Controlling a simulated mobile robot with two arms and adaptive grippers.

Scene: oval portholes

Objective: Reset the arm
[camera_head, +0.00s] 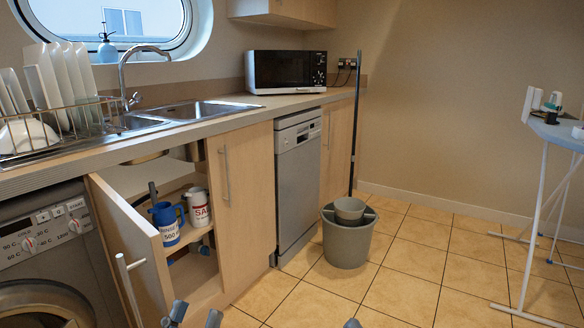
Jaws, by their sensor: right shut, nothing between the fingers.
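My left gripper (195,315) shows at the bottom edge, in front of the open cupboard, with its fingertips apart and nothing seen between them. My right gripper (352,323) shows only as a small dark tip at the bottom edge, right of the left one. It is shut and empty. The rest of both arms is out of view.
The cupboard door (132,250) under the sink stands open near my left gripper. A blue jug (166,225) and a white container (197,209) stand inside. A grey bucket (347,245) stands on the floor, and an ironing board (562,133) is at right. Tiled floor between is clear.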

